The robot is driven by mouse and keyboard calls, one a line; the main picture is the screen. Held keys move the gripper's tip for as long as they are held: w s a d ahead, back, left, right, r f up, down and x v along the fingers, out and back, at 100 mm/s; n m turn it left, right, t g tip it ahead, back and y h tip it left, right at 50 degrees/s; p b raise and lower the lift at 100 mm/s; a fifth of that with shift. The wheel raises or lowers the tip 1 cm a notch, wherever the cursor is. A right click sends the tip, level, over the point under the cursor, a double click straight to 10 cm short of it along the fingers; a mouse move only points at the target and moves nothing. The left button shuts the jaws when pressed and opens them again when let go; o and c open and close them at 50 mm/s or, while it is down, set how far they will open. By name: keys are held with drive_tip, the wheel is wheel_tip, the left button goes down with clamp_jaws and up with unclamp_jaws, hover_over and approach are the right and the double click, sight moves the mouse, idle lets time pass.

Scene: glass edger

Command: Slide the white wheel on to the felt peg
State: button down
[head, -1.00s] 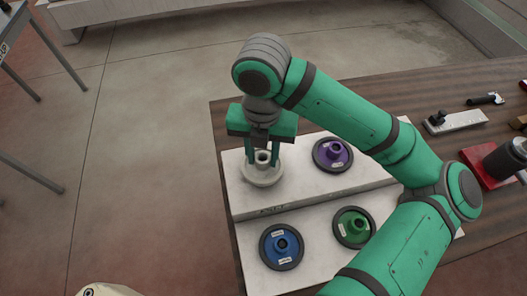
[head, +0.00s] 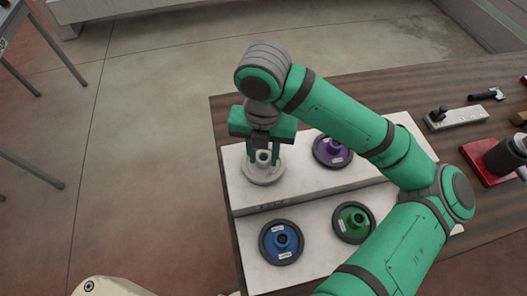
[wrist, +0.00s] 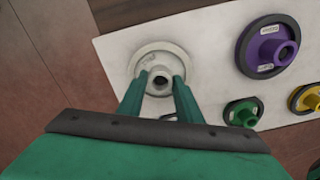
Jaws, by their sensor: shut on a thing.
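The white wheel (head: 264,176), a pale disc with a raised hub, is at the back left of the white stepped board (head: 310,187), over its upper level. My gripper (head: 263,156) points down from above and is shut on the wheel's hub. In the wrist view the two green fingers (wrist: 160,88) flank the hub of the white wheel (wrist: 150,52), whose bore looks dark. The wheel looks about level. I cannot tell whether it rests on the board or is just above it. No felt peg can be made out; any peg beneath the wheel is hidden.
A purple wheel (head: 333,151) is right of the white one. Blue (head: 282,243) and green (head: 354,222) wheels lie on the lower level; a yellow wheel (wrist: 305,98) shows in the wrist view. A red-based device (head: 487,165) and tools stand at the table's right.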

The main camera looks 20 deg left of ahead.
drive_tip(key=shift+f, duration=0.15)
drive_tip(key=c, duration=1.2)
unclamp_jaws()
drive_tip(key=shift+w, duration=0.1)
drive_tip(key=shift+d, duration=0.1)
wheel_tip(320, 180, up, 11)
drive_tip(key=shift+f, duration=0.15)
